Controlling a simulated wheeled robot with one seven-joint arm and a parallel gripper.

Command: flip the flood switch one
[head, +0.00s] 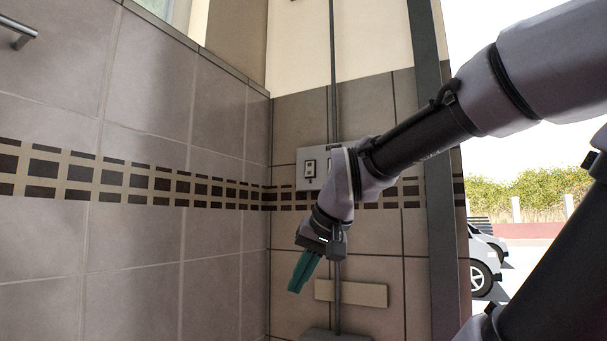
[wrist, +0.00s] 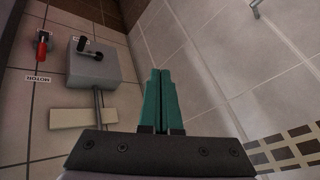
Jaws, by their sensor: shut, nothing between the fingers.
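A light switch plate (head: 312,150) is on the back tiled wall in the head view. A dark-framed switch (head: 310,168) shows on its left part; my arm hides much of the right part. The small dark label above it is too small to read, so I cannot tell which switch is flood switch one. My gripper (head: 294,289) has teal fingers and points down and left, below the plate in the picture. In the wrist view my gripper (wrist: 161,72) has its fingers together, with nothing between them. The switch plate does not show there.
In the wrist view a grey box (wrist: 95,72) with a black lever (wrist: 92,48) is on the wall. Beside it is a red-handled lever (wrist: 41,47) near a MOTOR label (wrist: 38,78). A beige plate (wrist: 83,117) is nearby. A vertical pipe (head: 333,70) runs along the wall.

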